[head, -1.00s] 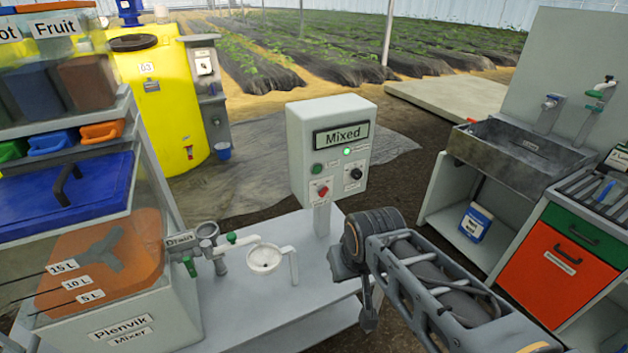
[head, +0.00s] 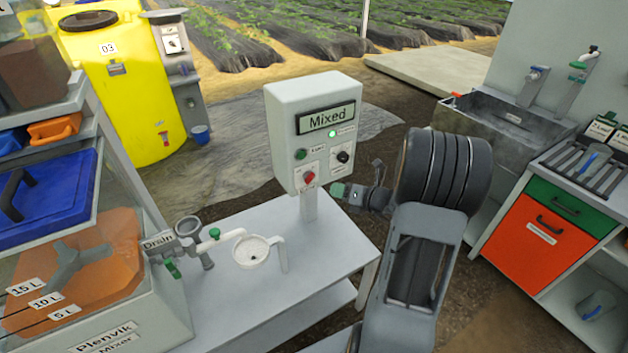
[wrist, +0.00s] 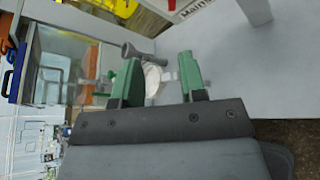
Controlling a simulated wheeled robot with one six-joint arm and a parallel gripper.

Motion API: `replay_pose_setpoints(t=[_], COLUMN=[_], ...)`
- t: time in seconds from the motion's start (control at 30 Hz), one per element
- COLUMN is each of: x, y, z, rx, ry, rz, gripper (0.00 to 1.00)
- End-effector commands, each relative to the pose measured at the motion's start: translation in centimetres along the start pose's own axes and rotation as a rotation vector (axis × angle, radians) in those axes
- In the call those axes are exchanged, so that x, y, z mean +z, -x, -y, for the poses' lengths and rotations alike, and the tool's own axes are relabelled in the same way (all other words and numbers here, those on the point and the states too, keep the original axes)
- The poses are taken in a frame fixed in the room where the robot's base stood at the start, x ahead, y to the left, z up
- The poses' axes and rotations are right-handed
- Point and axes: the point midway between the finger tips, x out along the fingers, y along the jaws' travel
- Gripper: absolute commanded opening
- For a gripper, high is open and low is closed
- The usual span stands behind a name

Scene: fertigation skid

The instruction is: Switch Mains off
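The grey control box (head: 314,128) stands on a post on the bench. Its display reads "Mixed" and a green lamp is lit. A red rotary switch (head: 309,178) sits low on its front, beside a black knob (head: 343,157) and below a green button (head: 301,154). In the wrist view a label with the letters "Main" (wrist: 193,9) shows at the top edge, with the switch mostly out of frame. My gripper (head: 338,190) is just right of the red switch, apart from it. Its green fingers (wrist: 158,72) are open with nothing held between them.
The Plenvik mixer tank (head: 70,270) stands at the left. The sink (head: 510,125) and orange-fronted cabinet (head: 542,240) are at the right.

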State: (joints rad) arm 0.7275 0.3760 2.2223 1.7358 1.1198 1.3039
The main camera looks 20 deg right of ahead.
Motion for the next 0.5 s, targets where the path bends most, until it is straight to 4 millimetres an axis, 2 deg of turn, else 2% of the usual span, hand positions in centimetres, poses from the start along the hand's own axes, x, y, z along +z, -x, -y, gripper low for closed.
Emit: replay_pose_setpoints(t=[0.03, 0.17, 0.5], x=[0.2, 0.7, 1.1], y=[0.1, -0.7, -7.0], z=[0.8, 1.8, 1.9], rx=[-0.012, -0.024, -0.024], ry=[-0.046, -0.103, -0.106], rz=[0.026, 0.062, 0.062], gripper=[0.38, 0.38, 0.38])
